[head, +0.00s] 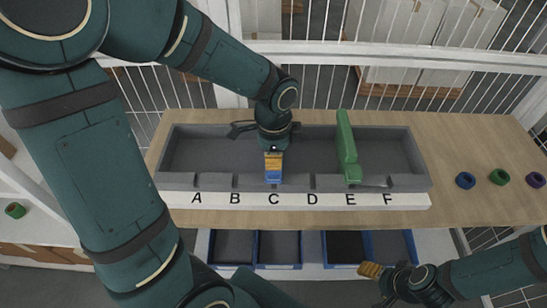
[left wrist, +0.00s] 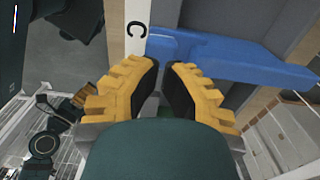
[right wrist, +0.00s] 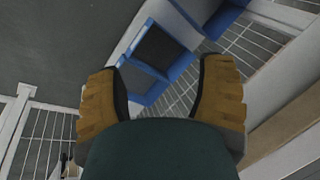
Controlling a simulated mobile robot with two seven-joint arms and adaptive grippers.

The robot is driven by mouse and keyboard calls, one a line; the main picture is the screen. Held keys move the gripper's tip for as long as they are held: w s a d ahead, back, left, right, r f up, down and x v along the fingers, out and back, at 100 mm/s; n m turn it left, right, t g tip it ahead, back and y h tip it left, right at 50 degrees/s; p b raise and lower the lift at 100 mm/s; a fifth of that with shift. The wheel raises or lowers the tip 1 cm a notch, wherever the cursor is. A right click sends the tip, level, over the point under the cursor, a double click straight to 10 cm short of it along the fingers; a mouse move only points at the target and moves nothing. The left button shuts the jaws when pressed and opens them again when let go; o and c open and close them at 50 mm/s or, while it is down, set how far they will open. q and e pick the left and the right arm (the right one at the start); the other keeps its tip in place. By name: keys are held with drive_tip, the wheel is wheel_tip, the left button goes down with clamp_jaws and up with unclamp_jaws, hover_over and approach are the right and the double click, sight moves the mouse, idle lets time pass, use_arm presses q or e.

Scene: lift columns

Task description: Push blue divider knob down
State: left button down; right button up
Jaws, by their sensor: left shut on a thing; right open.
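The blue divider (head: 273,179) stands at slot C of the grey tray (head: 210,183). Its front end shows below my left gripper (head: 273,163), which reaches down from above. In the left wrist view the blue divider (left wrist: 240,62) runs off to the right beyond the fingertips (left wrist: 168,65). My left gripper is shut on its knob end, and the fingers hide the knob. I cannot tell how deep the divider sits in its slot. My right gripper (head: 370,270) is open and empty in front of the table, also seen in the right wrist view (right wrist: 158,75).
A green divider (head: 347,148) stands at slot E. Blue, green and purple rings (head: 465,180) lie on the table (head: 448,200) at the right. Blue-edged bins (head: 278,266) sit on a lower shelf. A white letter strip (head: 322,199) runs along the tray's front.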

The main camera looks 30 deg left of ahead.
drive_tip(key=shift+t, duration=0.3)
drive_tip(key=r+p, duration=0.1)
drive_tip(key=r, duration=0.1)
drive_tip(key=w+r+p, duration=0.1)
drive_tip(key=p, duration=0.1)
drive_tip(key=r+p, duration=0.2)
drive_tip(key=shift+w+d+r, duration=0.2)
drive_tip(key=shift+w+r, duration=0.1)
drive_tip(key=shift+w, duration=0.1)
drive_tip(key=shift+s, duration=0.1)
